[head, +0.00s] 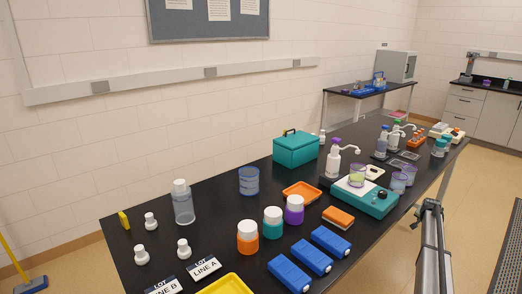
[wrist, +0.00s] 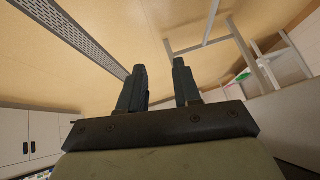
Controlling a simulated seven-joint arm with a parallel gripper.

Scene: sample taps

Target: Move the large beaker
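The largest beaker I see is a clear, blue-tinted one (head: 248,181), upright on the black table in the head view, left of the orange tray. A beaker with yellow-green contents (head: 357,176) stands on the teal device (head: 365,200). Two smaller purple-tinted beakers, one in front (head: 398,183) and one behind (head: 409,174), stand to its right. My gripper (wrist: 159,66) shows in the wrist view with its two fingers apart and nothing between them. It points at floor and furniture, away from the beakers. In the head view my arm is at the right, beside the table.
Orange, teal and purple-bodied jars (head: 273,222) stand in front of the blue-tinted beaker. A teal box (head: 296,149) is behind it and a clear bottle (head: 183,203) to its left. An orange tray (head: 302,191) lies to its right. Blue racks (head: 311,257) lie at the front edge.

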